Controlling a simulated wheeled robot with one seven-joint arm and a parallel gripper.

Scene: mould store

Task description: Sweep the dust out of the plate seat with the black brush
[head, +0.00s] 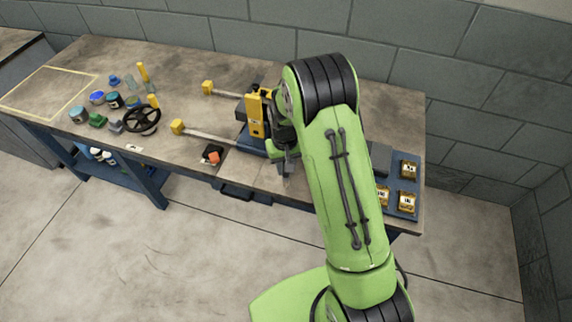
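My gripper (285,165) is over the front middle of the bench, just right of a blue and yellow fixture (257,115). It is small and dark here, partly covered by my green arm, so I cannot tell whether its fingers are open or shut. I cannot make out the black brush for certain. The plate seat is not clearly visible; it may be part of the fixture, whose right side is hidden by my arm. No dust can be told apart from the stained bench top.
Two bars with yellow ends (178,127) reach left from the fixture. A black handwheel (141,118), several jars and small parts stand on the left of the bench (180,65). A black item with an orange top (212,155) lies near the front edge. A blue tray (405,214) holds brass-coloured blocks.

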